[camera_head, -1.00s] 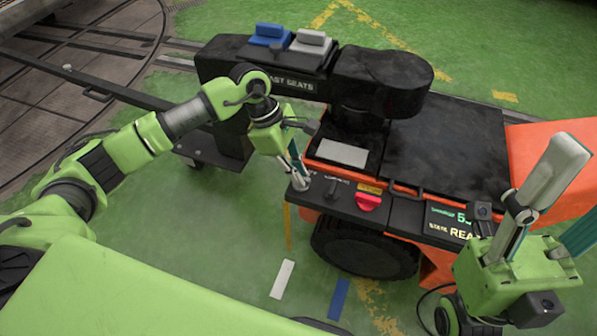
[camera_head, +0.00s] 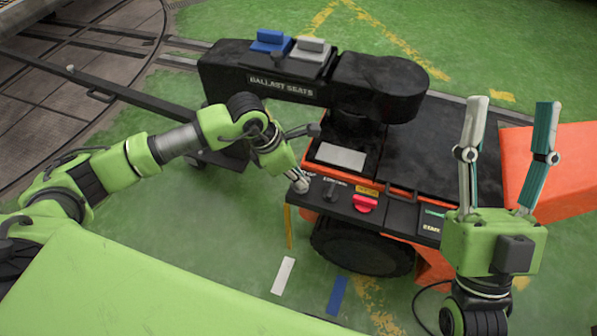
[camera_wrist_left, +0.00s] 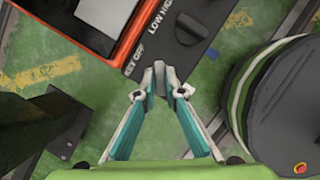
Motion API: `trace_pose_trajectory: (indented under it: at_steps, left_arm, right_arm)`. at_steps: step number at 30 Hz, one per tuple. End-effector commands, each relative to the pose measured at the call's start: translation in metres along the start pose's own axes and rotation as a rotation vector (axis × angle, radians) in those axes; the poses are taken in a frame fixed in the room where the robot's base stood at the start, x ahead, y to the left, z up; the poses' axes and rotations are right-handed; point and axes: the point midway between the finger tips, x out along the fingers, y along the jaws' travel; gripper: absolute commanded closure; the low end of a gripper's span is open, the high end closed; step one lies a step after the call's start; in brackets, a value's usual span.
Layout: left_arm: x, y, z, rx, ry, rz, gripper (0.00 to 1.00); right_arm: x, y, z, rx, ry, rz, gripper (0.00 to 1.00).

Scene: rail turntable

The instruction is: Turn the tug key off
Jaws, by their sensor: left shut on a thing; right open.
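The tug (camera_head: 440,150) is an orange and black vehicle with a black control panel (camera_head: 400,211) along its near side. My left gripper (camera_head: 300,184) is at the panel's left end, its fingers pointing down. In the left wrist view, the gripper (camera_wrist_left: 160,74) is shut on a small grey piece, the tug key (camera_wrist_left: 159,72), mostly hidden between the fingertips. Lettering ending in "OFF" is beside it, but the key's exact angle is hard to tell. My right gripper (camera_head: 512,104) is open and empty, fingers upward, in front of the tug's right part.
A black rotary knob (camera_head: 331,190) and a red control (camera_head: 365,203) sit right of the key. A black beam marked "BALLAST SEATS" (camera_head: 280,86) carries a blue block (camera_head: 271,41) and a grey block (camera_head: 311,48). Green floor (camera_head: 235,230) lies open in front.

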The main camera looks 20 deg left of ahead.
Motion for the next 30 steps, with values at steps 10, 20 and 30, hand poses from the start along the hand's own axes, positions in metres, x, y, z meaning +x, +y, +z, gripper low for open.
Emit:
trace_pose_trajectory:
  at_steps: [10,20,30]
  left_arm:
    - [-0.001,-0.004,0.002,-0.302,0.000,0.123,1.00]
    - [0.000,-0.005,0.003,-0.583,0.000,0.240,1.00]
    - [0.000,-0.005,0.003,-0.795,0.000,0.327,1.00]
  right_arm:
    - [-0.010,0.009,0.074,-0.017,-0.364,0.014,0.50]
    - [-0.034,0.015,0.115,-0.025,-0.589,0.026,0.50]
    - [-0.053,0.019,0.137,-0.029,-0.722,0.033,0.50]
